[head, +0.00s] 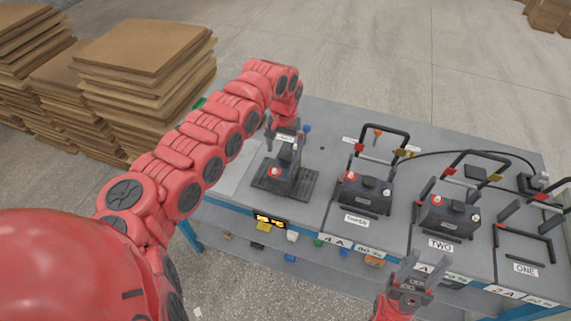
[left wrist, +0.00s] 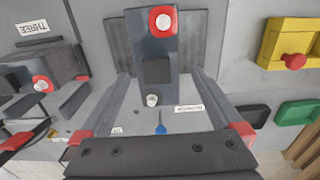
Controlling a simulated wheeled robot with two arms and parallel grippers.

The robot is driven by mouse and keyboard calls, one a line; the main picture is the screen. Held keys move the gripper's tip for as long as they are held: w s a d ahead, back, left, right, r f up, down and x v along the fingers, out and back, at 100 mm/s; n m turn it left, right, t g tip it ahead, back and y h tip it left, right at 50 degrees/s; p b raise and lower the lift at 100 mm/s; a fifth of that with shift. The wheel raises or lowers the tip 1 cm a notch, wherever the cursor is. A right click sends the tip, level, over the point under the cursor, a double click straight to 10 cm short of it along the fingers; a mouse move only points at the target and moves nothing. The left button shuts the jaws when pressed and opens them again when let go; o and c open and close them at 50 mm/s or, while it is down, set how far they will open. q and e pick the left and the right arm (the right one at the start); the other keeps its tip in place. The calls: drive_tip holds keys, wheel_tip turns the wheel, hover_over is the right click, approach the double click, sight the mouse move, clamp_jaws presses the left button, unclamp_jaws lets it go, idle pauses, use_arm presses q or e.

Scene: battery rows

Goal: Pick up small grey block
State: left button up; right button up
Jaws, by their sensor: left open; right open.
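The small grey block (head: 291,176) stands on a dark plate (head: 304,187) at the left part of the table. It has a red terminal and a pale terminal on top. In the left wrist view the block (left wrist: 150,45) lies between my left gripper's fingers (left wrist: 162,85), with a gap visible on both sides. My left gripper (head: 284,143) is open above the block, pointing down, and partly hides it in the head view. My right gripper (head: 410,272) is open and empty near the table's front edge.
Dark batteries stand at the places marked THREE (head: 365,192) and TWO (head: 448,215), each beside a black handle frame. The place marked ONE (head: 527,248) has a frame but no battery. Boards (head: 140,70) are stacked behind left.

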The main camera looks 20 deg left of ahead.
sight(285, 164)
use_arm(q)
drive_tip(key=shift+f, duration=0.9)
drive_tip(key=f, duration=0.1)
drive_tip(key=f+p, duration=0.1)
drive_tip(key=f, duration=0.1)
drive_tip(key=f+p, duration=0.1)
drive_tip(key=shift+s+d+f, duration=0.15)
drive_tip(key=shift+s+d, duration=0.1)
drive_tip(key=shift+d, duration=0.05)
drive_tip(key=shift+w+a+f, duration=0.1)
drive_tip(key=shift+a+f, duration=0.05)
drive_tip(key=shift+f, duration=0.45)
drive_tip(key=shift+r, duration=0.1)
clamp_jaws()
